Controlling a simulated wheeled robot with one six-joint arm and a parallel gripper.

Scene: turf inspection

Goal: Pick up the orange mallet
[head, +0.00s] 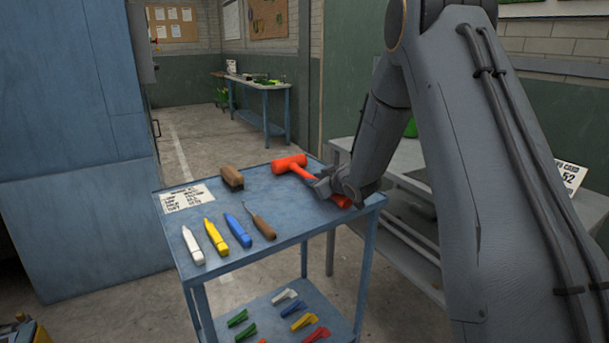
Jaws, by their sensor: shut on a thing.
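The orange mallet (289,163) is at the far right part of the blue table's top, its head toward the back and its handle running to the front right. My gripper (322,187) is shut on the mallet's handle. The handle's end shows past the gripper on the right, and the gripper hides a middle stretch of it. The mallet looks at or very near the tabletop; I cannot tell whether it touches.
The blue table (290,225) also bears a brown block (231,177), a paper sheet (187,197), white, yellow and blue markers (237,231) and an awl-like tool (262,225). Coloured clips lie on its lower shelf (262,312). A blue cabinet (75,150) stands at left.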

